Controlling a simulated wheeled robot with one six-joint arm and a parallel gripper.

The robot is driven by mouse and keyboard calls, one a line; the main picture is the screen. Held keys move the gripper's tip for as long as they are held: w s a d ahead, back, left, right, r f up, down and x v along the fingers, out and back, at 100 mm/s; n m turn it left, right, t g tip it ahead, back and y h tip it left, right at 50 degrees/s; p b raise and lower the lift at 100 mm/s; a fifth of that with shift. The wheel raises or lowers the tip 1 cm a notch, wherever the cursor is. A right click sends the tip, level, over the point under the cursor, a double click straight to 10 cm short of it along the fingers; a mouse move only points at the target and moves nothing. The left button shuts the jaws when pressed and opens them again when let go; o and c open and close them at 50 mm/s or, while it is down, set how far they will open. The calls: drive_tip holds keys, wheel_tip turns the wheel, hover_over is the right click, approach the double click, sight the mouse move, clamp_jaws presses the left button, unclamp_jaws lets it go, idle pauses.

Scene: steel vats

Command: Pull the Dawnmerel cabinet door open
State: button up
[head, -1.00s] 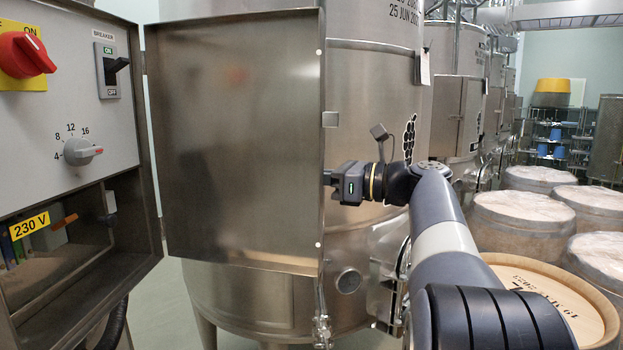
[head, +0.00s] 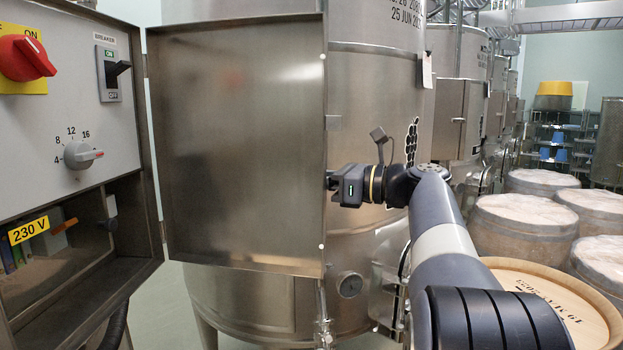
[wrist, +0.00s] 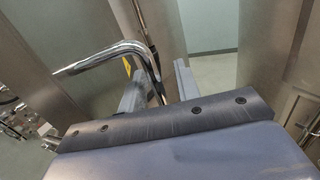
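The Dawnmerel cabinet door (head: 240,150) is a plain steel panel. It stands swung wide from its left hinge side, and the inner panel of the cabinet (head: 75,115) shows beside it. My gripper (head: 331,181) is at the door's free right edge, with its fingertips partly hidden behind that edge. In the wrist view, a bent chrome handle (wrist: 100,57) runs down to between or just behind the fingers of my gripper (wrist: 158,86). The fingers are apart, and I see neither pressed on the handle.
A large steel vat (head: 375,110) stands right behind the door and my gripper. Barrels (head: 520,225) with covered tops fill the right side, and a wooden barrel top (head: 550,290) lies close to my arm. A dark cable (head: 115,325) hangs below the cabinet.

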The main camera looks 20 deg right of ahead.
drive_tip(key=shift+s+d, duration=0.1)
drive_tip(key=b+v, duration=0.2)
drive_tip(key=v, duration=0.8)
drive_tip(key=shift+s+d, duration=0.15)
drive_tip(key=shift+d, duration=0.05)
drive_tip(key=x, duration=0.3)
drive_tip(key=p+x, duration=0.1)
drive_tip(key=x, duration=0.3)
drive_tip(key=p+x, duration=0.1)
drive_tip(key=x, duration=0.2)
drive_tip(key=shift+s+a, duration=0.15)
drive_tip(key=shift+a, duration=0.3)
drive_tip(key=shift+d, duration=0.15)
